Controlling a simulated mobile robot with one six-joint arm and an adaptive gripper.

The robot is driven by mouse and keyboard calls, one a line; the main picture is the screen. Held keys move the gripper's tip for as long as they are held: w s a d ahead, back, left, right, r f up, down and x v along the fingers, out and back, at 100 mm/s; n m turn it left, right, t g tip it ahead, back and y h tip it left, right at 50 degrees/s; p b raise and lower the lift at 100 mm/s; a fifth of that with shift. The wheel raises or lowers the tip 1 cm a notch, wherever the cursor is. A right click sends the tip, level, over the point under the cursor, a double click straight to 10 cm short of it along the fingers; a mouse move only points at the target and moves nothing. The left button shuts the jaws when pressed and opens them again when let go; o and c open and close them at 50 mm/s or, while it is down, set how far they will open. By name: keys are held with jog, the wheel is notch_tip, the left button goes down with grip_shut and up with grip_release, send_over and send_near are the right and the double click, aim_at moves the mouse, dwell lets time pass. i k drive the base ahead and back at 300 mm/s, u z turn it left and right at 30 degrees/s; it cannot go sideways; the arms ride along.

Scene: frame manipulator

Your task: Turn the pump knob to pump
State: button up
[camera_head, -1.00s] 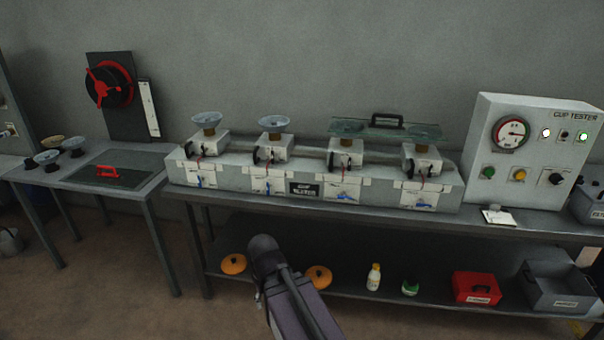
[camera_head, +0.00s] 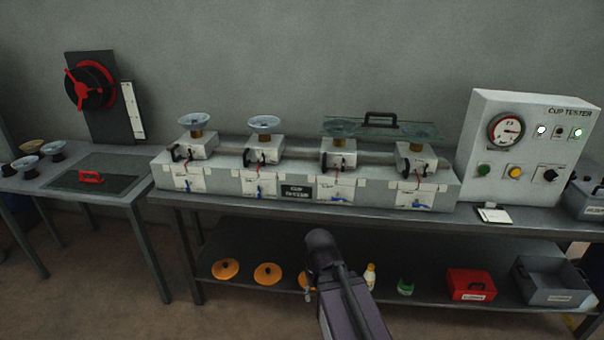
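The CUP TESTER control box (camera_head: 478,140) stands at the right end of the bench. A black rotary knob (camera_head: 550,175) sits at the lower right of its sloped face, beside a yellow button (camera_head: 515,172) and a green button (camera_head: 484,170). The knob's label is too small to read, so I cannot confirm it is the pump knob. A round gauge (camera_head: 506,129) and lit indicators (camera_head: 541,131) are above. Part of my arm shows at the bottom centre, in front of the lower shelf, left of the box and apart from it. My gripper does not show.
The bench holds a long cup tester unit (camera_head: 225,184) with several cup stations and a glass plate (camera_head: 350,128). A white card (camera_head: 493,215) lies before the box. The lower shelf holds orange discs (camera_head: 226,268), a red box (camera_head: 470,284) and a grey bin (camera_head: 545,285).

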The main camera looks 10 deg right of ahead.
aim_at(550, 175)
jog(key=z, duration=0.15)
jog(key=i, duration=1.5)
jog(key=u, duration=0.05)
jog(key=k, duration=0.5)
jog(key=z, duration=0.05)
